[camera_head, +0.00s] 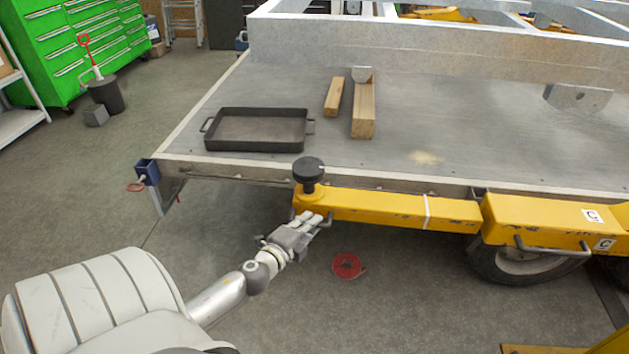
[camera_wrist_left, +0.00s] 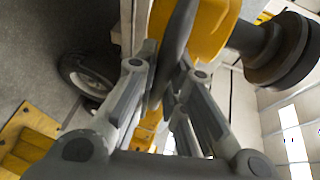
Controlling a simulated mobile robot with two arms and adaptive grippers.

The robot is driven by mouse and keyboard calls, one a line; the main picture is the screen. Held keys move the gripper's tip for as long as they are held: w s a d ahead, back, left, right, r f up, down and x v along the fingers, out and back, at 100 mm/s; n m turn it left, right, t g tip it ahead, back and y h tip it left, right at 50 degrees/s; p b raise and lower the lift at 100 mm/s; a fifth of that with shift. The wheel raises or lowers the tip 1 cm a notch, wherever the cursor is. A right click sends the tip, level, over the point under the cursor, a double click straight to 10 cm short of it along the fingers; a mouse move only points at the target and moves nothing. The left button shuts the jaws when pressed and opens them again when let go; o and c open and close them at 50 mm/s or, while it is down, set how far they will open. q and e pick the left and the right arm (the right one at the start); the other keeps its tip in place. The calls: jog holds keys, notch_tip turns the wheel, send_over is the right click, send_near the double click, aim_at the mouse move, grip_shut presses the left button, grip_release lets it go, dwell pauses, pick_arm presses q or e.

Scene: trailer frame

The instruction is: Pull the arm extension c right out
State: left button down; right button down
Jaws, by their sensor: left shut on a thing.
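The yellow arm extension (camera_head: 390,208) sticks out to the left from a yellow housing (camera_head: 535,222) with "C" labels, below the trailer bed's edge. A round black pad (camera_head: 308,168) stands on its outer end. My left gripper (camera_head: 318,220) is at the front of that end, shut on a dark bar handle. The left wrist view shows the dark handle (camera_wrist_left: 176,45) between my gripper's fingers, with the yellow end (camera_wrist_left: 212,25) and black pad (camera_wrist_left: 275,50) close behind. The fingers partly hide the handle. My right gripper is not in view.
A black tray (camera_head: 255,147) and wooden blocks (camera_head: 363,110) lie on the trailer bed. A wheel (camera_head: 515,262) is under the housing. A red coil (camera_head: 348,266) lies on the floor below the extension. Floor to the left is mostly clear, up to a green cabinet (camera_head: 75,45).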

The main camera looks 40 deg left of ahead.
pick_arm(q)
jog(key=shift+a, duration=0.25)
jog(key=c, duration=1.5)
grip_release()
jog(key=shift+s+a, duration=0.1)
jog(key=shift+s, duration=0.1)
jog(key=shift+w, duration=0.1)
jog(key=shift+d, duration=0.2)
jog(key=shift+s, duration=0.3)
jog(key=v, duration=1.1)
jog(key=shift+s+r, duration=0.1)
jog(key=shift+s, duration=0.15)
